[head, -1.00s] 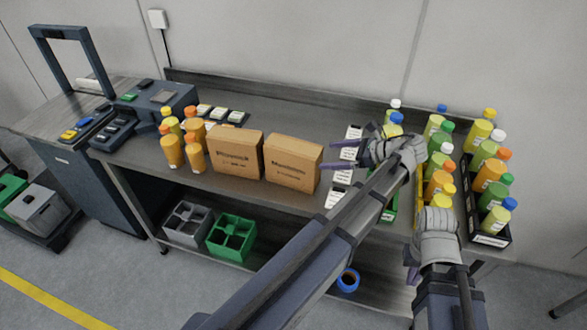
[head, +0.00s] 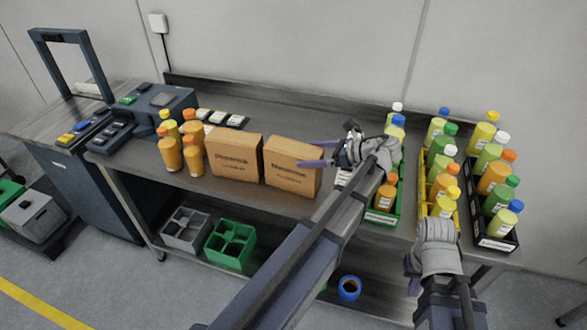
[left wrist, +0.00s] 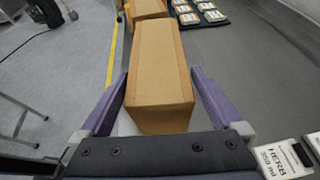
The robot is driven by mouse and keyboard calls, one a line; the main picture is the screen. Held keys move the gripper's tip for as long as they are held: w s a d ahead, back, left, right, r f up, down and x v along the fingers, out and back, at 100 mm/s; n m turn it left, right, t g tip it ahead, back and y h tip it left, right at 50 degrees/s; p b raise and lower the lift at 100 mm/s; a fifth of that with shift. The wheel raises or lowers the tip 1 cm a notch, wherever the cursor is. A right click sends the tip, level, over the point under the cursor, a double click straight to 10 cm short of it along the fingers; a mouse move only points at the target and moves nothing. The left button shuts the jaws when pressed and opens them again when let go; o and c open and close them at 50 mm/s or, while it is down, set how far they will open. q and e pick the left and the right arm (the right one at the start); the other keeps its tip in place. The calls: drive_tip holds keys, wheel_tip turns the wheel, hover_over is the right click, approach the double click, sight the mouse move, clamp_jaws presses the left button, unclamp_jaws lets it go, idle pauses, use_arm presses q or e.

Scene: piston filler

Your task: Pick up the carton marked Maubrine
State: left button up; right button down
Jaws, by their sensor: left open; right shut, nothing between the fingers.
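Two brown cartons stand side by side on the bench. The right one (head: 290,172) has blurred print that looks like Maubrine; the left one (head: 234,160) bears a different, blurred name. My left gripper (head: 308,154) is open at the right end of the right carton. In the left wrist view this carton (left wrist: 160,75) stands between the two spread purple fingers, with small gaps visible. I cannot tell whether either finger touches it. My right gripper (head: 411,276) is shut and empty, low in front of the bench edge, partly hidden by its wrist.
Orange and yellow bottles (head: 170,153) stand left of the cartons. Green (head: 382,217), yellow (head: 455,222) and black (head: 495,244) crates of bottles stand on the right. Label cards (left wrist: 285,160) lie beside the left gripper. A blue-rimmed roll (head: 349,288) lies below.

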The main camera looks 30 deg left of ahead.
sight(293, 167)
use_arm(q)
drive_tip(key=shift+s+a+f, duration=0.1)
drive_tip(key=shift+a+f, duration=0.15)
drive_tip(key=shift+f, duration=0.05)
drive_tip(key=b+x, duration=0.1)
drive_tip(key=x, duration=0.1)
drive_tip(key=b+x, duration=0.2)
drive_tip(key=shift+f, duration=0.4)
drive_tip(key=shift+a, duration=0.15)
drive_tip(key=shift+r, duration=0.1)
clamp_jaws()
